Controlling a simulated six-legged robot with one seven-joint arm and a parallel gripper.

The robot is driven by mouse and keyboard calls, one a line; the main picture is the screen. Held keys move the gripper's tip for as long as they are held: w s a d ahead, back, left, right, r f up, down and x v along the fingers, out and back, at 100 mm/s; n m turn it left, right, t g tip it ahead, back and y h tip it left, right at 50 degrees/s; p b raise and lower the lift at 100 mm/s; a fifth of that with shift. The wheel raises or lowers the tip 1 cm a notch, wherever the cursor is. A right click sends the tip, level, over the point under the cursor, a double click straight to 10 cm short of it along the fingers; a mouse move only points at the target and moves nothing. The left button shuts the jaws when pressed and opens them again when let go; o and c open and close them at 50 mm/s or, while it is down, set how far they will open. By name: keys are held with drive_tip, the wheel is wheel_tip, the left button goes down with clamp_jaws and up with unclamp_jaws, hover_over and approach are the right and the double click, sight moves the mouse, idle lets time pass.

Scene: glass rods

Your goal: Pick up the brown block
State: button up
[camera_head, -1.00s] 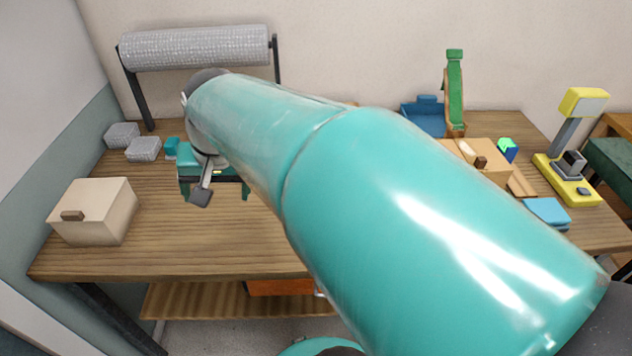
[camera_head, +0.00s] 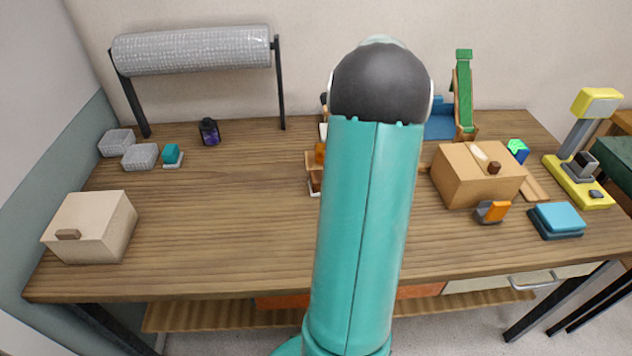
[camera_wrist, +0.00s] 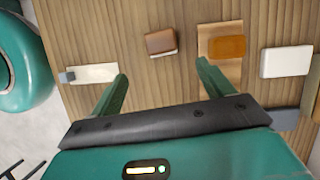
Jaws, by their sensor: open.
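In the wrist view, a small brown block (camera_wrist: 160,41) sits on a thin pale piece on the wooden table. My gripper (camera_wrist: 162,70) is open, its two green fingers apart and nothing between them. The brown block lies just beyond the fingertips, roughly centred in the gap. In the head view my arm covers the middle of the table and hides my gripper. Some small pieces show at the arm's left edge there, but I cannot tell whether the block is among them.
Beside the brown block are an orange block (camera_wrist: 227,47) on a wooden plate, a white block (camera_wrist: 286,61) and a pale strip (camera_wrist: 92,73). A cardboard box (camera_head: 458,185) stands right of my arm, a beige box (camera_head: 92,226) far left. The table between is mostly clear.

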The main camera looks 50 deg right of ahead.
sight(319, 175)
drive_tip(key=x, duration=0.6)
drive_tip(key=shift+w+a+f, duration=0.1)
drive_tip(key=x, duration=0.5)
drive_tip(key=shift+w+a+f, duration=0.15)
drive_tip(key=shift+w+f, duration=0.1)
drive_tip(key=shift+w, duration=0.1)
drive_tip(key=c, duration=1.2)
drive_tip(key=shift+o, duration=0.2)
drive_tip(key=shift+r, duration=0.15)
